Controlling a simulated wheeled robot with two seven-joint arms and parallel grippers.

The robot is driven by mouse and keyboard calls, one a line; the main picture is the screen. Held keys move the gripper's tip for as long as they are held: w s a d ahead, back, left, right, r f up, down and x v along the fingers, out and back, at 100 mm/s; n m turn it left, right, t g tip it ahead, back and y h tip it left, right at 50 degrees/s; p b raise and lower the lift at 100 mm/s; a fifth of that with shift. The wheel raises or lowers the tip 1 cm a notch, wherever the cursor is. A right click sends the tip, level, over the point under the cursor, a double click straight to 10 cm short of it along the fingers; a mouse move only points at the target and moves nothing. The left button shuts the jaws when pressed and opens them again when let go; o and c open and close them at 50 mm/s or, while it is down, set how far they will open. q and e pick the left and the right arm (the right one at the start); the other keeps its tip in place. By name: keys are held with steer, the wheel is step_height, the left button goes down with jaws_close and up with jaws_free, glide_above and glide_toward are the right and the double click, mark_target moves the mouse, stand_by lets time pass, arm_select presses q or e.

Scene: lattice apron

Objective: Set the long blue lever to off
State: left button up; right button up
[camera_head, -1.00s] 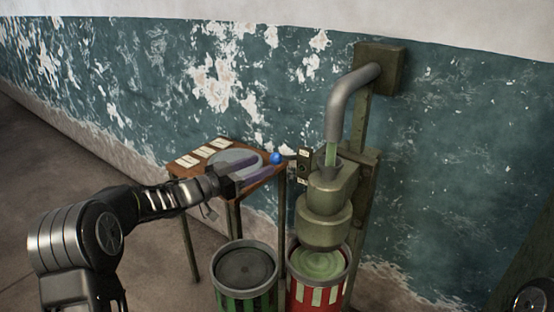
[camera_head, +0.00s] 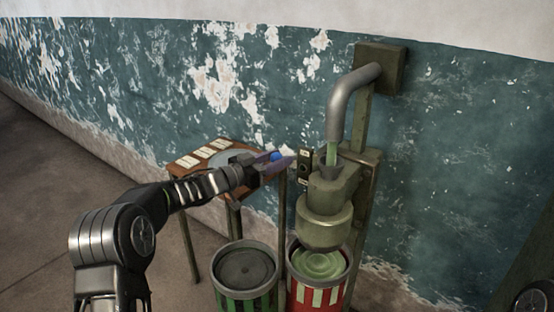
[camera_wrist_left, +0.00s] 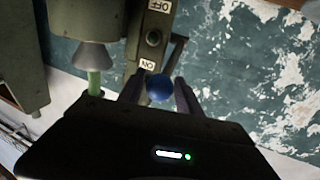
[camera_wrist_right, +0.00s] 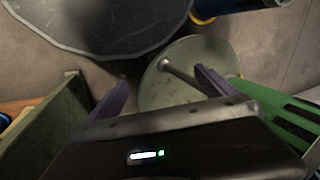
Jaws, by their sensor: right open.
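The blue lever's round blue knob (camera_head: 277,155) is beside the dispenser, over the wooden table. In the left wrist view the knob (camera_wrist_left: 159,88) sits between my left fingertips, near the ON label (camera_wrist_left: 147,63); the OFF label (camera_wrist_left: 160,7) is farther up the switch plate (camera_wrist_left: 152,42). A dark bar (camera_wrist_left: 178,52) rises beside the knob. My left gripper (camera_head: 275,161) has its fingers drawn in around the knob and looks shut on it. My right gripper (camera_wrist_right: 163,90) is open and empty, away from the lever; it is not in the head view.
The dispenser (camera_head: 326,220) with its grey pipe stands right of the lever, above a red-striped bin (camera_head: 318,283). A green-striped bin (camera_head: 247,268) stands to its left. The wooden table (camera_head: 187,164) holds labels and a grey disc. A peeling wall is behind.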

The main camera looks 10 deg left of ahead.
arm_select(q)
jaws_close()
stand_by(1.0)
